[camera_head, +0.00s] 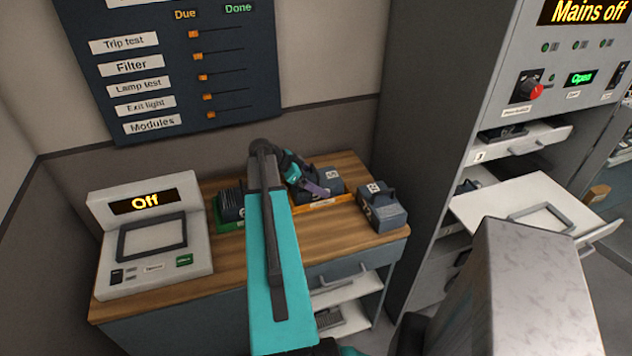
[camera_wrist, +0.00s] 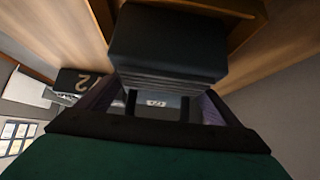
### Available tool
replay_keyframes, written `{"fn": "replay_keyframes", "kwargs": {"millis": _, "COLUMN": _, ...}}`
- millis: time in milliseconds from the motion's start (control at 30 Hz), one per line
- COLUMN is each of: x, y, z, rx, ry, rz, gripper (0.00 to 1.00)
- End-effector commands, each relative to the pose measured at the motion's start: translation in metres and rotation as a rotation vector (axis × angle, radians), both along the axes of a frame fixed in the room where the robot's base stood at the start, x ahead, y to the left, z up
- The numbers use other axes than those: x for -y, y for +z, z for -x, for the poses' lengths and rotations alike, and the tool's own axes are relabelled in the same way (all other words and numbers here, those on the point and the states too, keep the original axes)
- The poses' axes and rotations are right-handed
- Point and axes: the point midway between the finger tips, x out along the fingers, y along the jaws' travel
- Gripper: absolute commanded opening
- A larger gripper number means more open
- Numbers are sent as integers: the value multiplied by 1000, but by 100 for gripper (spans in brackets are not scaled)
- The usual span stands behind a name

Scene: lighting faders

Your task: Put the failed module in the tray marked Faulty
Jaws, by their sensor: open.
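A dark module (camera_head: 328,180) with a white label sits in an orange tray (camera_head: 340,196) on the wooden bench. The tray's label is too small to read. My gripper (camera_head: 312,188) is at this module, partly hiding it. In the wrist view the open fingers (camera_wrist: 160,108) stand either side of two dark handle posts below a dark ribbed body (camera_wrist: 165,45). Whether they touch is unclear. Another dark module (camera_head: 231,203) sits in a green tray (camera_head: 217,222). A grey-blue module (camera_head: 382,210) with a handle and number label stands loose at right. Which module failed is not visible.
A tester (camera_head: 150,237) reading "Off" stands at the bench's left. A wall board (camera_head: 180,70) lists jobs with orange sliders. The cabinet (camera_head: 585,60) at right reads "Mains off" and "Open"; its white drawer (camera_head: 535,205) is pulled out. Bare bench (camera_head: 290,238) lies in front of the trays.

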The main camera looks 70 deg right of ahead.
Motion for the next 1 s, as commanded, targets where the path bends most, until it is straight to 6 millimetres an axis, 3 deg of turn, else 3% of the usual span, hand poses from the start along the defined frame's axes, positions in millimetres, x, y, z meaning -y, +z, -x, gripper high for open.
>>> {"fn": "replay_keyframes", "kwargs": {"millis": 267, "x": -5, "y": 8, "z": -7, "rx": 1, "ry": 1, "rz": 1, "gripper": 86}}
{"fn": "replay_keyframes", "kwargs": {"millis": 1000, "x": -46, "y": 72, "z": -57, "rx": 1, "ry": 1, "rz": 1, "gripper": 86}}
